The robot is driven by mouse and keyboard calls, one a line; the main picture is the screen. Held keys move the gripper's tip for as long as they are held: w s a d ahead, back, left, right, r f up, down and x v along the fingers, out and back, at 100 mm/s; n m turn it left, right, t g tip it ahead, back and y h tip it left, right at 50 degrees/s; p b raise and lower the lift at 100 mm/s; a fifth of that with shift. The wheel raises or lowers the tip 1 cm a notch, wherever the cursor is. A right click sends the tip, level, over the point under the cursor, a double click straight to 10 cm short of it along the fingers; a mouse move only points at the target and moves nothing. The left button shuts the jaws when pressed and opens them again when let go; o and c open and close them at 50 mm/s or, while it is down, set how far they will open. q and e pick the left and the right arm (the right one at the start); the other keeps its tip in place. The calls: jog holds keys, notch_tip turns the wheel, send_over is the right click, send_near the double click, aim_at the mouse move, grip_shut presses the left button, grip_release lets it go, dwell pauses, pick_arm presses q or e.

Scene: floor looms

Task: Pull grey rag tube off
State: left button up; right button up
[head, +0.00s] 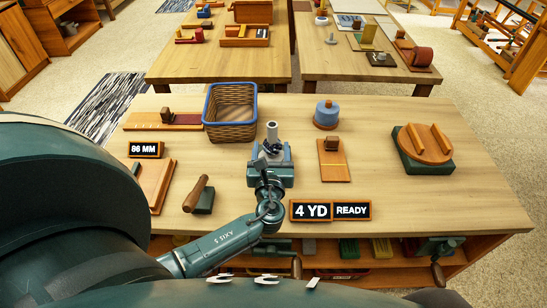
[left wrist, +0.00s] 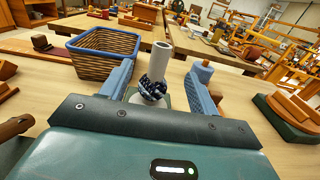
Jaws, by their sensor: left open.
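The grey tube (head: 272,131) stands upright near the middle of the table, with a dark patterned rag wound around its lower part. In the left wrist view the tube (left wrist: 160,62) rises between my fingers, and the blue-and-white rag (left wrist: 152,88) shows below it. My left gripper (head: 271,157) is open, with one blue finger on each side of the tube. I see gaps between the fingers and the tube in the left wrist view. The tube's foot is partly hidden by the gripper. My right gripper is not in view.
A wicker basket with a blue rim (head: 231,87) stands just behind and left of the tube. A blue spool (head: 326,114) and a wooden block on a board (head: 333,165) are to the right. Signs reading "4 YD" (head: 311,211) and "READY" (head: 352,210) stand at the front edge.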

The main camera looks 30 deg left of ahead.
aim_at(272, 126)
pick_arm(q)
jog(key=b+x, duration=0.3)
jog(key=x, duration=0.6)
jog(key=shift+w+f, duration=0.1)
jog(key=shift+w, duration=0.15)
jog(key=shift+w+a, duration=0.15)
jog(key=shift+w, duration=0.1)
jog(key=shift+w+a, duration=0.15)
jog(key=shift+w, duration=0.05)
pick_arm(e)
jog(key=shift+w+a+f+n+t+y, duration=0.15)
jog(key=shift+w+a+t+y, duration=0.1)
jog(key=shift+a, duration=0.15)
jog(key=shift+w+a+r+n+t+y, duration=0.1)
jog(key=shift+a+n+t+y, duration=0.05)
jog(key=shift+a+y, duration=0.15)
